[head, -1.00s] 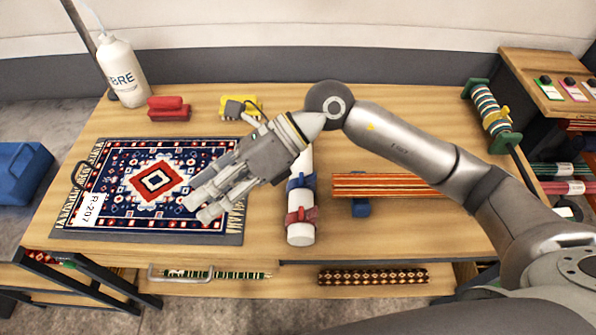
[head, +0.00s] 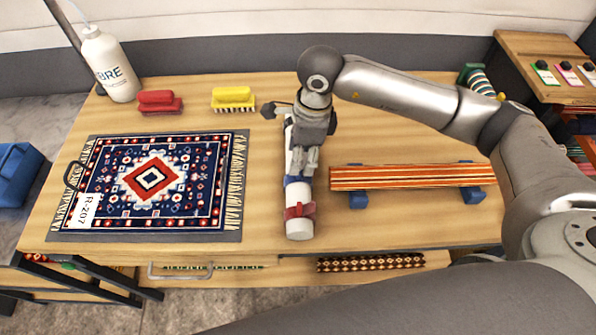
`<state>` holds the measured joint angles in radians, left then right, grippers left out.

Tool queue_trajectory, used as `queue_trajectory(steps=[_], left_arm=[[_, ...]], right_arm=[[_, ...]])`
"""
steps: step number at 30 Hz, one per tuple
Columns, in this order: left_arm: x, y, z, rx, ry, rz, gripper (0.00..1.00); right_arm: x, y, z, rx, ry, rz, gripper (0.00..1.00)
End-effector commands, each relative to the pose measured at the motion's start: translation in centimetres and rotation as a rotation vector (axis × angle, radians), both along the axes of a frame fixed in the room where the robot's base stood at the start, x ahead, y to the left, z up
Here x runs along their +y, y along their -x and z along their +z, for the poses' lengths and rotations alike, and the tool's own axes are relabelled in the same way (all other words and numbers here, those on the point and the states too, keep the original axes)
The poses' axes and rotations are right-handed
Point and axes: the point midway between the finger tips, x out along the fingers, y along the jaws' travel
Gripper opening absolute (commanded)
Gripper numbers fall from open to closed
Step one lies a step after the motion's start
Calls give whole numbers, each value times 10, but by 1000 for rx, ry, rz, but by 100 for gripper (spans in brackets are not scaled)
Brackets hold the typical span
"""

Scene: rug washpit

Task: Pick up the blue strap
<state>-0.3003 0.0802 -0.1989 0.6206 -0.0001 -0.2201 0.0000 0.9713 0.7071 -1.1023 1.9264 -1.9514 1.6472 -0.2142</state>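The blue strap (head: 294,181) is around a white roll (head: 299,225) that lies on the wooden table, pointing away from me. A red strap (head: 299,210) is around the same roll, nearer to me. My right gripper (head: 303,172) is above the roll with its fingers pointing down at the blue strap. The fingers hide part of the strap, and I cannot tell whether they touch it or how far apart they are. My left gripper is not in view.
A patterned rug (head: 152,182) lies on a grey board at the left. Red (head: 160,102) and yellow (head: 233,99) brushes and a white bottle (head: 110,65) stand behind it. A striped orange piece (head: 410,177) rests on blue supports (head: 357,201) at the right.

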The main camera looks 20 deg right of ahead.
Motion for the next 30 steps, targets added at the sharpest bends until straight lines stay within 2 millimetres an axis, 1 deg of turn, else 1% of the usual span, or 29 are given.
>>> queue_trajectory(steps=[4,7,12,15,21,30], left_arm=[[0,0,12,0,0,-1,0],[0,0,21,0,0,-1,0],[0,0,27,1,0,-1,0],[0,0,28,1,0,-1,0],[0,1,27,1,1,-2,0],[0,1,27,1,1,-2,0]], right_arm=[[2,2,-11,5,1,2,46],[4,2,-23,6,0,0,46],[6,1,-46,4,-1,1,46],[7,1,-51,1,-2,1,46],[7,1,-52,1,-2,1,46],[7,1,-52,1,-2,1,8]])
